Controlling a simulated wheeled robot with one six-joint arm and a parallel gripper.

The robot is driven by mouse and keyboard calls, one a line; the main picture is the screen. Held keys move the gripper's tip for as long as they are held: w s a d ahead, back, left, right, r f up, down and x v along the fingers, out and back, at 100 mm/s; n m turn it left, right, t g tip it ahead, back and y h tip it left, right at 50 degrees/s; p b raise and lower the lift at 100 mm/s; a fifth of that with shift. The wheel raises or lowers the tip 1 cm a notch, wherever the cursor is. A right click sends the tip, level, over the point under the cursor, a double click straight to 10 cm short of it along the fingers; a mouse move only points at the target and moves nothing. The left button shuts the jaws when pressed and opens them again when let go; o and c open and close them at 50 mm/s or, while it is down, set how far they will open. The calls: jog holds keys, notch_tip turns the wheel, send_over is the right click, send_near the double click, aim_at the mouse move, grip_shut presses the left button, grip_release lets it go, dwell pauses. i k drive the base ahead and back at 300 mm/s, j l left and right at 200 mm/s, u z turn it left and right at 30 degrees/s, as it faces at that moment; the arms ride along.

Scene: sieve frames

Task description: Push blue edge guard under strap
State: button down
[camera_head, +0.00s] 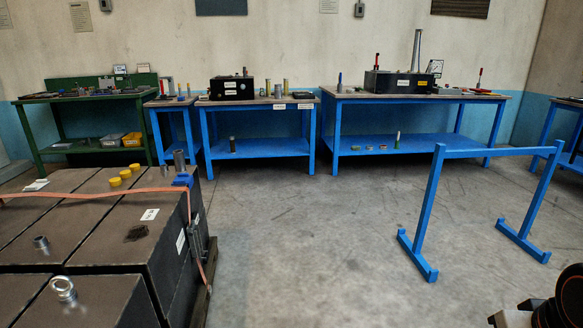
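The blue edge guard (183,180) is a small blue piece at the top right edge of the dark boxes (105,234) on the left. The orange strap (90,193) runs across the top of the boxes, bends over that edge and hangs down the right side. The guard sits at the edge just behind the strap's bend; whether the two touch is too small to tell.
Yellow caps (120,176) and a grey cylinder (179,160) stand on the boxes near the guard. A blue frame stand (428,211) stands on the right. Blue workbenches (260,147) and a green bench (82,142) line the back. The middle floor is clear.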

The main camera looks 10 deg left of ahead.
aim_at(183, 182)
jog(key=i+l+u, duration=0.1)
jog(key=i+u, duration=0.35)
jog(key=i, duration=1.9)
jog(key=i+l, duration=0.15)
jog(key=i, duration=0.6)
jog(key=u, duration=0.45)
jog(key=i+j+u, duration=0.1)
jog(key=u, duration=0.4)
jog(key=i+u, duration=0.1)
jog(key=u, duration=0.35)
jog(key=i, duration=0.3)
